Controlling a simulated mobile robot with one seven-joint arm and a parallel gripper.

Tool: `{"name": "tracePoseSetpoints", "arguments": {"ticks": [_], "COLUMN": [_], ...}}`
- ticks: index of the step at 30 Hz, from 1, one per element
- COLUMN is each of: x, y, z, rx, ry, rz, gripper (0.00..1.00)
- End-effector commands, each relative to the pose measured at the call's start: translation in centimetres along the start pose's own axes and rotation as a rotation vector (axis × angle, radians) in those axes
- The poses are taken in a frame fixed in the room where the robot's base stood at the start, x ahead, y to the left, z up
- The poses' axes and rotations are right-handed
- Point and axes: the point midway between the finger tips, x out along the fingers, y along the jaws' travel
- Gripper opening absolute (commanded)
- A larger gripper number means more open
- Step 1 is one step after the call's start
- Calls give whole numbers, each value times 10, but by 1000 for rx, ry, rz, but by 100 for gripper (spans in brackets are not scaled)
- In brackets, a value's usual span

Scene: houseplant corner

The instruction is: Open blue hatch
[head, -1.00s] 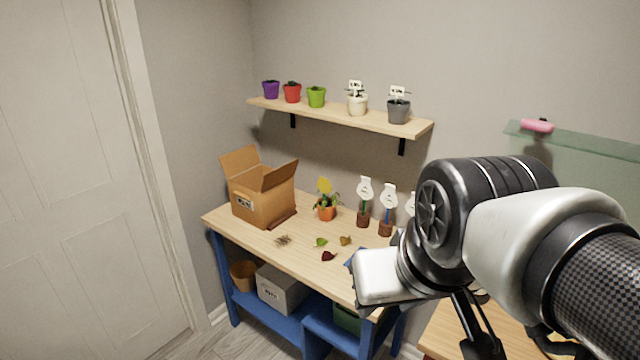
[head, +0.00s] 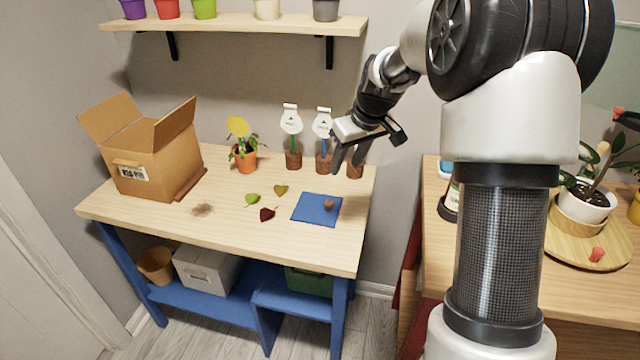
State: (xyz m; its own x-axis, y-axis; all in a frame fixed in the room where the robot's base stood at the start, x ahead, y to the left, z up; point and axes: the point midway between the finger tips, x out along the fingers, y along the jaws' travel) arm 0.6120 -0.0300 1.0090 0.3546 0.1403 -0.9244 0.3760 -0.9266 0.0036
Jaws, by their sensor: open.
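The blue hatch (head: 312,209) is a flat blue square set in the right part of the wooden table top, and it lies closed. A small round brown knob (head: 329,204) stands on it towards its right side. My gripper (head: 347,160) is above and to the right of the hatch, over the table's back right area. Its fingers point down and are apart, with nothing between them. It is clear of the knob.
Three labelled markers in brown bases (head: 323,163) stand behind the hatch, the rightmost partly hidden by my gripper. Loose leaves (head: 268,214) lie to the left. A potted yellow flower (head: 245,160) and an open cardboard box (head: 150,150) stand further left. A shelf (head: 240,24) hangs above.

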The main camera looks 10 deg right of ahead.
Motion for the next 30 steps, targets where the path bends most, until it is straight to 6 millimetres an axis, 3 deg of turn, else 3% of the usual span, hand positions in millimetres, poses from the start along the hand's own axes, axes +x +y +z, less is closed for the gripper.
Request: {"name": "tracePoseSetpoints", "arguments": {"ticks": [8,24,30], "x": [37,152,178], "y": [4,3,2], "z": [0,0,0], "rx": [-6,-5,-6], "ry": [-2,-3,-1], "rz": [-9,-8,-7], "gripper": [40,40,40]}}
